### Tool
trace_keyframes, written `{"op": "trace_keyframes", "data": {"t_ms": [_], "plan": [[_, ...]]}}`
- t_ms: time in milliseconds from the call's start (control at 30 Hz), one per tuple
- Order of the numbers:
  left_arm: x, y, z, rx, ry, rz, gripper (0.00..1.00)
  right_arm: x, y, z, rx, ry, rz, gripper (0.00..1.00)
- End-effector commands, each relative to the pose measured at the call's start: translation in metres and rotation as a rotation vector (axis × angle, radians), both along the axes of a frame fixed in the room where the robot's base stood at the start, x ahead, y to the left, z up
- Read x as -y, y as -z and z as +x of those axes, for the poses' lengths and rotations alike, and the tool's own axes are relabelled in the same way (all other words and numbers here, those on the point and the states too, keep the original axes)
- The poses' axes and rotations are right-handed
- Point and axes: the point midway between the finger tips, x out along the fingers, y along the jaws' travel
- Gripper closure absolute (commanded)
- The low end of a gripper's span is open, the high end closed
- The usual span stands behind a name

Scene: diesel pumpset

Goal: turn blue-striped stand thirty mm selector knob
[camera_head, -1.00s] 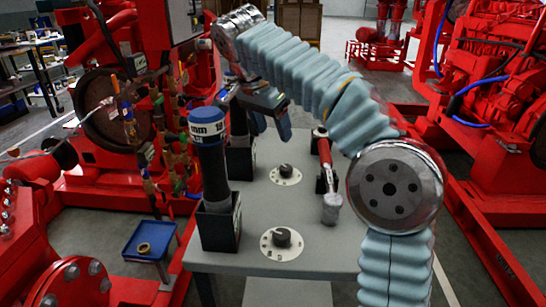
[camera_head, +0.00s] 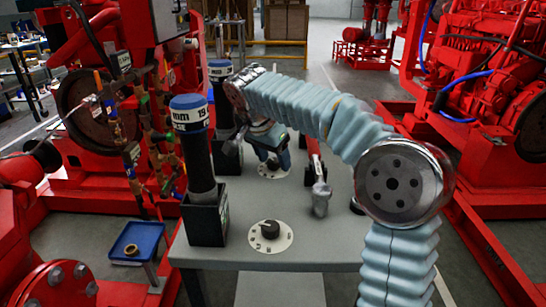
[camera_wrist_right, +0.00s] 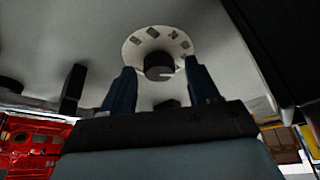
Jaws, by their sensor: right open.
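A dark selector knob on a white marked dial (camera_head: 268,169) is at the far part of the grey table. My right gripper (camera_head: 277,160) is over it, with blue fingers open. In the right wrist view the knob (camera_wrist_right: 158,66) shows beyond the gap between the fingertips (camera_wrist_right: 163,82); I cannot tell whether they touch it. A second knob (camera_head: 270,229) on a dial is at the near part. A black stand (camera_head: 206,222) at the near left holds a dark cylinder with a blue-and-white top (camera_head: 189,112). A similar blue-topped cylinder (camera_head: 220,72) stands behind. My left gripper is out of view.
A red-handled tool with a grey end (camera_head: 320,198) is right of the far knob. A blue tray (camera_head: 136,241) with a ring stands left of the table (camera_head: 235,257). Red machinery flanks both sides.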

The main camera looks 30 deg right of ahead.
Motion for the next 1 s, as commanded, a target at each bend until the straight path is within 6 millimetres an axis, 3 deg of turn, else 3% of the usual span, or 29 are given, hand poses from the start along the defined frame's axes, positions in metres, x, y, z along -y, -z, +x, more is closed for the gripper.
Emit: {"op": "trace_keyframes", "data": {"t_ms": [33, 400, 667, 1000], "plan": [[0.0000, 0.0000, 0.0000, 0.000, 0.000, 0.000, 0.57, 0.0000, -0.0001, 0.0000, 0.000, 0.000, 0.000, 0.43], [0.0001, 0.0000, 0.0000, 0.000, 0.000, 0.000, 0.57, -0.0001, -0.0002, 0.0000, 0.000, 0.000, 0.000, 0.96], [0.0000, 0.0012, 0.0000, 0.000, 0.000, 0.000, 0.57, 0.0002, -0.0001, -0.0004, 0.000, -0.038, 0.000, 0.96], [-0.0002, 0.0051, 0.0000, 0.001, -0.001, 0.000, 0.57, 0.0008, -0.0003, -0.0011, 0.002, -0.251, -0.001, 0.96]]}}
